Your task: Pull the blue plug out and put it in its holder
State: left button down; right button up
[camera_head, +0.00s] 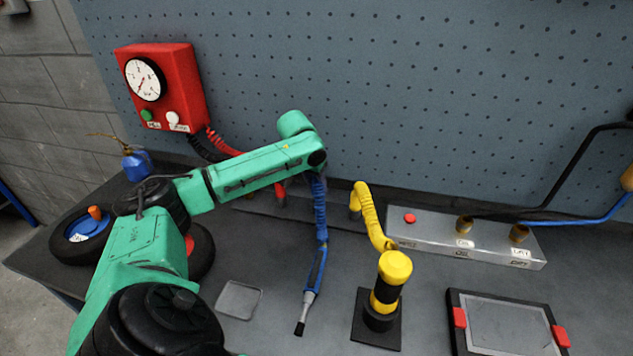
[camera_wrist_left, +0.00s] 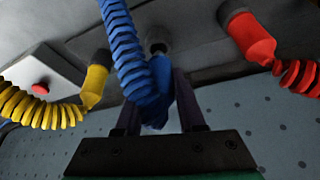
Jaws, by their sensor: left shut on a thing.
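The blue plug (camera_wrist_left: 157,95) is between the dark fingers of my left gripper (camera_wrist_left: 155,90), which is shut on it in the left wrist view. A coiled blue cable (camera_wrist_left: 124,50) runs from it. A grey socket (camera_wrist_left: 157,42) with a dark hole shows just beyond the plug; the plug looks clear of that hole, but the gap is hard to judge. In the head view my green left arm hides the plug and fingers, while the blue cable (camera_head: 320,205) hangs to a blue-handled tool (camera_head: 316,270). I cannot tell which thing is the plug's holder. My right gripper is out of view.
The yellow plug (camera_wrist_left: 97,78) and red plug (camera_wrist_left: 250,38) sit in sockets either side. On the bench stand a yellow-and-black post (camera_head: 394,268), a metal box with red button (camera_head: 430,232), a small tray (camera_head: 239,300) and a framed panel (camera_head: 505,322). A red gauge box (camera_head: 181,80) hangs behind.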

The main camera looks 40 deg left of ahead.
aim_at(316, 192)
pick_arm(q)
jog(key=shift+f, duration=0.45)
dwell(0.5)
jog(key=shift+f, duration=1.05)
jog(key=shift+c, duration=2.1)
grip_release()
jog(key=b+v, duration=0.2)
jog(key=v, duration=1.2)
jog(key=shift+s+r, duration=0.2)
jog(key=shift+r, duration=0.05)
